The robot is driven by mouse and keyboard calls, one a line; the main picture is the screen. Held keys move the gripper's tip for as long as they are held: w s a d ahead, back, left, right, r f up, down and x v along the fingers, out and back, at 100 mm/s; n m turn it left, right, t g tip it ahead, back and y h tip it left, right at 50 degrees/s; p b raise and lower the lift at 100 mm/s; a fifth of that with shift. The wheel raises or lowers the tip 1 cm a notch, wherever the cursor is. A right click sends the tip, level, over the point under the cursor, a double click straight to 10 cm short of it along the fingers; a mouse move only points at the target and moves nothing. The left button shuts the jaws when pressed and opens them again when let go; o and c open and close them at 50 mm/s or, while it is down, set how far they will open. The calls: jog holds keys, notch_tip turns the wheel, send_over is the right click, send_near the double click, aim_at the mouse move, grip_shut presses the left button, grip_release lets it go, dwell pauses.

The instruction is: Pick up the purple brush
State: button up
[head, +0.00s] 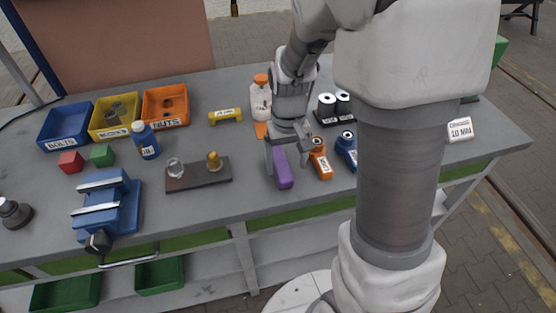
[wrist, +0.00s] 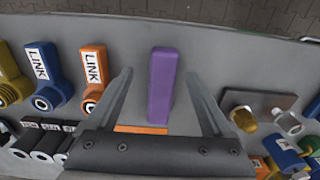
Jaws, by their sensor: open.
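The purple brush (head: 282,170) lies on the grey workbench in the middle of the head view. Only its purple block shows clearly; its far end is partly hidden by my gripper. My gripper (head: 280,172) is above the brush, pointing down at it. In the wrist view the brush (wrist: 162,86) lies between the two open fingers of my gripper (wrist: 158,80), with a gap on both sides. An orange strip (wrist: 141,130) shows at the near end of the brush there. The fingers hold nothing.
An orange link (head: 320,160) and a blue link (head: 347,152) lie close right of the brush. A dark plate (head: 198,178) with a brass and a clear knob lies to its left. A white bottle (head: 261,103) stands behind. The bench front edge is near.

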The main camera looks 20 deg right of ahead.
aim_at(284, 172)
jog(key=f, duration=0.4)
jog(key=shift+w+a+f, duration=0.1)
jog(key=shift+a+f, duration=0.15)
jog(key=shift+f, duration=0.05)
jog(key=shift+c, duration=0.2)
grip_shut()
